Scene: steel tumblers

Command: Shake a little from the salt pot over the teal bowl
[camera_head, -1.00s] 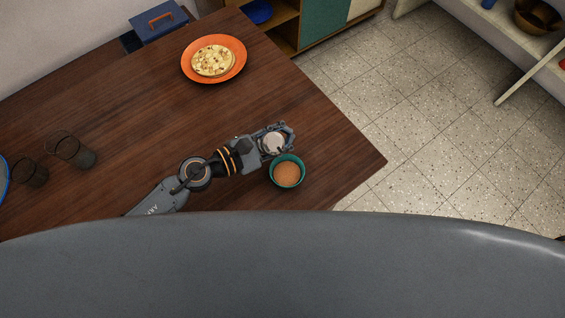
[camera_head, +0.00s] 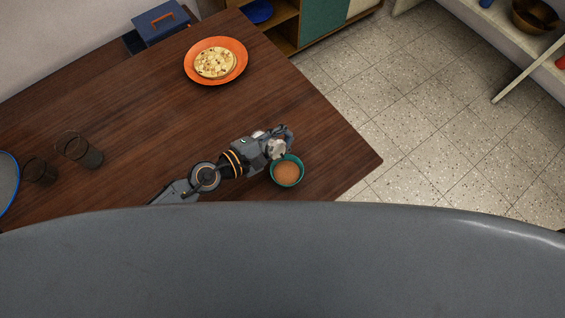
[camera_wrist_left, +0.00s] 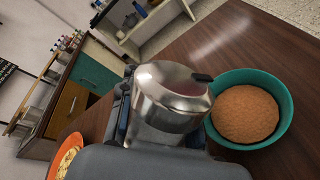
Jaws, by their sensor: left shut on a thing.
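My left gripper (camera_head: 283,142) is shut on the steel salt pot (camera_head: 276,150), just above and beside the far rim of the teal bowl (camera_head: 291,184). The pot is tilted over toward the bowl. In the left wrist view the shiny pot (camera_wrist_left: 165,105) fills the middle, close to the left edge of the teal bowl (camera_wrist_left: 284,92). The bowl stands upright on the table and holds something brown and round-topped. I cannot see any salt falling. My right gripper is not in view.
The dark wooden table (camera_head: 130,120) ends at a corner just right of the bowl. An orange plate (camera_head: 240,70) with food lies at the back. Two dark glasses (camera_head: 85,152) (camera_head: 40,172) stand at the left, by a blue-rimmed plate (camera_head: 8,190). A blue box (camera_head: 160,24) sits farther back.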

